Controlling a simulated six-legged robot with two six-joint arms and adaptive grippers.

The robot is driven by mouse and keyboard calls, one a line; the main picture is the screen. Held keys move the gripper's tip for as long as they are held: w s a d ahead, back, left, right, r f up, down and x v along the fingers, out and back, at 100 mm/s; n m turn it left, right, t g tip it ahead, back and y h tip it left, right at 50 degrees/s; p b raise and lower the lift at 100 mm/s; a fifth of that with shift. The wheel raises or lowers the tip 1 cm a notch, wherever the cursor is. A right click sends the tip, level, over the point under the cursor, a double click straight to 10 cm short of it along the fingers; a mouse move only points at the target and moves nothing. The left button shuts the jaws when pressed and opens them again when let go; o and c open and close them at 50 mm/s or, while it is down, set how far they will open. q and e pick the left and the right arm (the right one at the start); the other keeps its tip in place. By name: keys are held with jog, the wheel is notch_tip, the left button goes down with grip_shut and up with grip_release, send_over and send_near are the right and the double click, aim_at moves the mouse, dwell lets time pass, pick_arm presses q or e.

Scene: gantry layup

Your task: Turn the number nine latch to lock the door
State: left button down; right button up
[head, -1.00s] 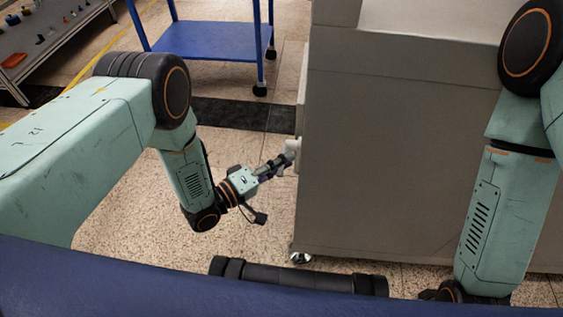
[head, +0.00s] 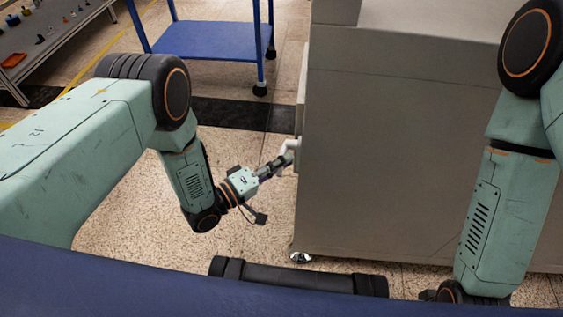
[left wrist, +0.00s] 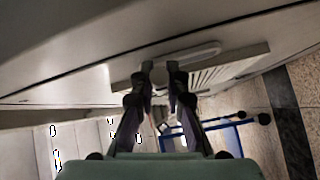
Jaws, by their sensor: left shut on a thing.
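The latch is a pale handle (head: 290,146) on the left side of a large grey cabinet (head: 400,170). In the left wrist view the latch handle (left wrist: 198,54) is a long, light bar beside a ribbed panel. My left gripper (head: 279,163) is shut on the latch handle, and its fingertips (left wrist: 163,76) show on either side of the bar's near end. The fingers hide part of the handle. I cannot read any number on the latch. My right arm is at the right in the head view, but its gripper is out of sight.
A blue cart (head: 215,41) stands on the floor behind my left arm. A table with small parts (head: 45,45) is at the far left. Speckled floor (head: 130,215) is open around my left forearm. The cabinet fills the middle and right.

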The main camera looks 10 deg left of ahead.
pick_arm(q)
jog(key=shift+w+f+m+t+h+b, duration=0.15)
jog(key=shift+f+m+t+h+b, duration=0.55)
jog(key=shift+b, duration=0.8)
jog(key=shift+w+f+m+h+b, duration=0.25)
jog(key=shift+m+h, duration=0.25)
jog(key=shift+m, duration=0.25)
jog(key=shift+w+f+m+h+b, duration=0.1)
jog(key=shift+f+m+h+b, duration=0.1)
jog(key=shift+m+h, duration=0.45)
jog(key=shift+w+f+m+h+b, duration=0.25)
jog(key=shift+m+h, duration=0.1)
jog(key=shift+m, duration=0.55)
jog(key=c, duration=1.3)
grip_release()
jog(key=shift+c, duration=0.2)
jog(key=v, duration=0.7)
jog(key=shift+a+f, duration=0.2)
jog(key=shift+s, duration=0.1)
